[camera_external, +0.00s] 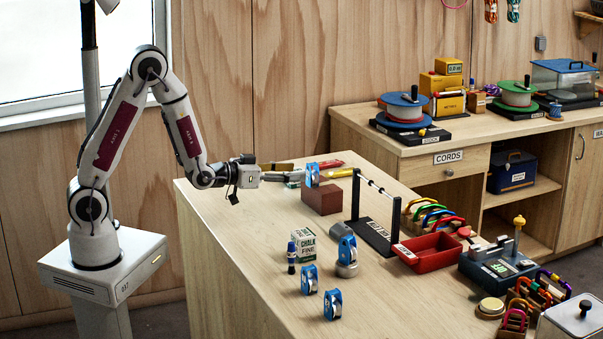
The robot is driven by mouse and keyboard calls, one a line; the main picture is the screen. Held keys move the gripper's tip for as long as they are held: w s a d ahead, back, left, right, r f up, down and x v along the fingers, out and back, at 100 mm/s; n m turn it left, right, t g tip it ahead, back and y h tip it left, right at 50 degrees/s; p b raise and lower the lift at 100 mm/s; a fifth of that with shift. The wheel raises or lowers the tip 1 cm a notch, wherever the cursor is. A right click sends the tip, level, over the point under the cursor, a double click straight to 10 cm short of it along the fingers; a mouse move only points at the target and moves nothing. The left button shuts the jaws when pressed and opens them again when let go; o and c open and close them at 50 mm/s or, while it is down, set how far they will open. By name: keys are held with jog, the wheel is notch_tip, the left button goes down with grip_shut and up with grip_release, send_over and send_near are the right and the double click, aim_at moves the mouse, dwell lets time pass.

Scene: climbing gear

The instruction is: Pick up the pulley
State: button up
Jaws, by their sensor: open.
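Several blue-and-silver pulleys are in view. One pulley (312,175) is at the fingertips of my gripper (304,175), at the top left of a brown block (323,201). My gripper is open and points right, level with this pulley. I cannot tell whether the pulley rests on the block or whether the fingers touch it. Another pulley (347,250) stands on a round grey base at the table's middle. Two more pulleys, one (309,279) and another (333,304), stand on the near part of the table.
A chalk box (302,243) and a small blue bottle (291,258) stand near the pulleys. A black stand with a rail (376,236) is right of the block. A red tray (430,252) and carabiner racks fill the right. The table's near left is clear.

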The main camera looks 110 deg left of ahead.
aim_at(307, 172)
jog(key=shift+x, duration=1.1)
jog(key=shift+a, duration=0.1)
jog(key=shift+s+f+x, duration=0.1)
jog(key=shift+x, duration=0.75)
jog(key=shift+s+f+x, duration=0.1)
jog(key=shift+x, duration=1.65)
jog(key=shift+s, duration=0.1)
jog(key=c, duration=1.3)
jog(key=shift+r, duration=0.2)
jog(key=shift+c, duration=0.2)
jog(key=shift+r, duration=4.9)
